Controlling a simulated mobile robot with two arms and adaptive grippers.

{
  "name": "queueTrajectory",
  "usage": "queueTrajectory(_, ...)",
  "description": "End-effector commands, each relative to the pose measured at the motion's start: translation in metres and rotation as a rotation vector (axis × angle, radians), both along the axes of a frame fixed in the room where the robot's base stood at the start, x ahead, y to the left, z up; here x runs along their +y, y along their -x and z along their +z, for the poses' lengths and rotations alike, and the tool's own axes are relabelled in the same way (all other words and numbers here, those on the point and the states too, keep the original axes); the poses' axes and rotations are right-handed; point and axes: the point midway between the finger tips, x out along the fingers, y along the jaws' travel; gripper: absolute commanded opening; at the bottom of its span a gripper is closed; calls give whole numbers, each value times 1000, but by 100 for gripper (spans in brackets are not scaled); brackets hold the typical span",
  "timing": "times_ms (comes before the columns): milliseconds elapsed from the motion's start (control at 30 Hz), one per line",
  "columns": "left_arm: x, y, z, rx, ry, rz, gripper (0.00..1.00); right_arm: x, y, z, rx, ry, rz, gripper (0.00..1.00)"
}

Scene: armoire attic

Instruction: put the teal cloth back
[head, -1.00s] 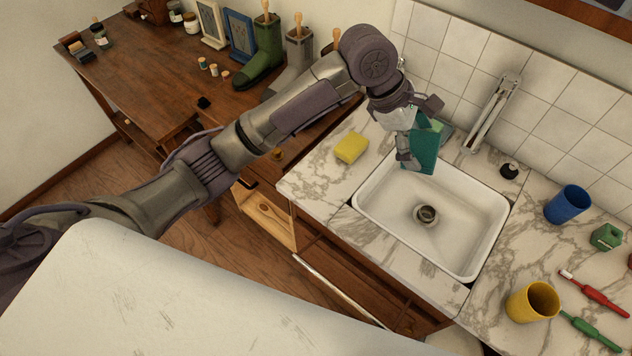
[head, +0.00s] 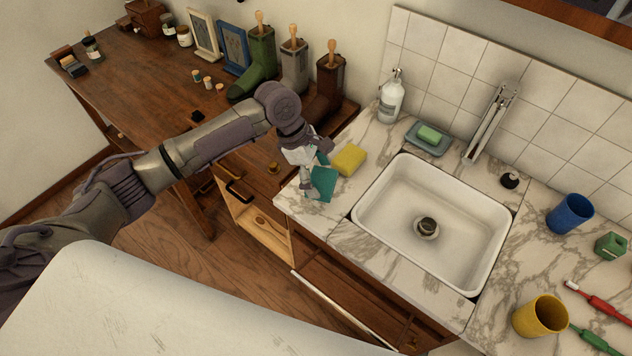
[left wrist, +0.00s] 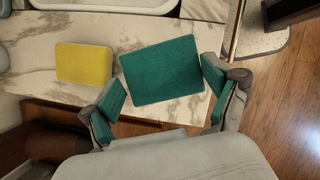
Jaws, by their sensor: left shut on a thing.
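The teal cloth (head: 322,184) is over the left front corner of the counter, left of the yellow sponge. It also shows in the left wrist view (left wrist: 162,70) as a flat teal rectangle between the fingers. My left gripper (head: 311,177) is shut on it, with its fingers (left wrist: 162,88) at opposite sides of the cloth. I cannot tell whether the cloth touches the counter or hangs just above it. My right gripper is not in view.
The yellow sponge (head: 349,160) lies close by on the marble counter. The white sink (head: 362,222) is empty. A soap dish (head: 430,138) and pump bottle (head: 391,98) stand behind. An open wooden compartment (head: 262,228) is below left, beside the dark desk (head: 130,85).

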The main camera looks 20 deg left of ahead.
Motion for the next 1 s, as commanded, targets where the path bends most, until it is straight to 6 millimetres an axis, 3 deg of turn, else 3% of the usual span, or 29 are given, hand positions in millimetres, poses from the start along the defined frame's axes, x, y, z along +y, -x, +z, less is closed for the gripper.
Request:
queueTrajectory(167,7,-1,-11,1,0,1,60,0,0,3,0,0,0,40)
queueTrajectory(400,6,-1,-42,1,-1,0,60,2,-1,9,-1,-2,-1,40)
queueTrajectory(767,6,-1,-46,-1,0,-1,60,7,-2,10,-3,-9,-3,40)
queueTrajectory(800,6,-1,-46,-2,0,-1,92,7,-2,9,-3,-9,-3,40)
queueTrajectory(867,6,-1,-46,-2,0,-1,100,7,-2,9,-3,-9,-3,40)
queueTrajectory(1000,6,-1,-46,-1,0,-1,100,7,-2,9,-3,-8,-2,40)
